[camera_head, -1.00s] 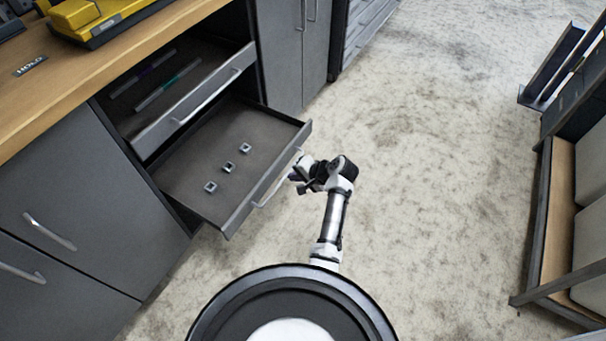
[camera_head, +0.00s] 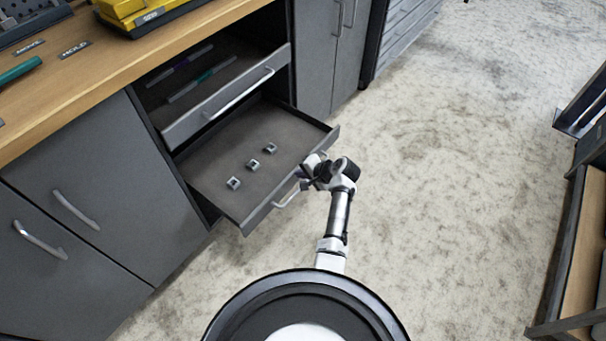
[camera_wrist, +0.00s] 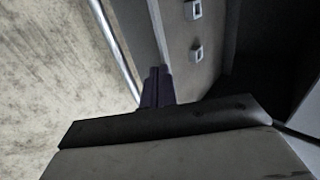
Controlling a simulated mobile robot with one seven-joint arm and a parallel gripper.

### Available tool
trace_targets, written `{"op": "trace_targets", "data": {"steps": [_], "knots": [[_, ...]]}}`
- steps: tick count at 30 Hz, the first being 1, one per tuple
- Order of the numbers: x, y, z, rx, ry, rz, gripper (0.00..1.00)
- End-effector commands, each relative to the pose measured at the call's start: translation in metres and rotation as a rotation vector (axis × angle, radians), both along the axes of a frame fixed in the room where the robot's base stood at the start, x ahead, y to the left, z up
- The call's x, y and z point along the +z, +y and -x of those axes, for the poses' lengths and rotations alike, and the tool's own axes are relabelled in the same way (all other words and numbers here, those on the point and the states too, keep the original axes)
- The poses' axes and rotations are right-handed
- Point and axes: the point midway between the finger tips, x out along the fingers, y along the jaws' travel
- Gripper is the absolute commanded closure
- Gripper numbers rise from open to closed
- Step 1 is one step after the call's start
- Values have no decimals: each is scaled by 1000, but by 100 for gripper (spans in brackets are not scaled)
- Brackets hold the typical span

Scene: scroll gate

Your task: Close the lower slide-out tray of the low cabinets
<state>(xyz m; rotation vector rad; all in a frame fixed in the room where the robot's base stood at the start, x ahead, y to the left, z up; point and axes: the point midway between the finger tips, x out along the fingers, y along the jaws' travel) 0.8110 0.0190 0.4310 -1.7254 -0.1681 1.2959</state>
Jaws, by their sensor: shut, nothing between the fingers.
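The lower slide-out tray (camera_head: 215,182) of the low cabinets is pulled out and holds several small metal pieces (camera_head: 254,164). Its bar handle (camera_head: 288,194) runs along its front panel. My gripper (camera_head: 308,176) is shut and empty at the right part of the tray's front, by the handle's right end. In the wrist view the closed fingers (camera_wrist: 157,82) lie over the tray's front edge, with the handle (camera_wrist: 118,45) to their left and the tray's inside (camera_wrist: 212,75) to their right. I cannot tell whether they touch the panel.
The upper tray (camera_head: 225,105), with pens in it, is also partly out above the lower one. A wooden worktop (camera_head: 110,70) lies above. Grey cabinet doors (camera_head: 100,180) stand to the left. Speckled floor (camera_head: 440,200) is open to the right; a shelf unit (camera_head: 570,260) stands at the far right.

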Motion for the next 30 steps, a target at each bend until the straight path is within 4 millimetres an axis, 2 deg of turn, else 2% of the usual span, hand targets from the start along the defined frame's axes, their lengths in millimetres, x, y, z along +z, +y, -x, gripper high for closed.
{"op": "trace_targets", "data": {"steps": [8,21,30], "knots": [[-2,34,-24,6,-1,1,100],[-5,128,-91,5,-3,0,100],[-4,174,-125,4,-2,0,100]]}}
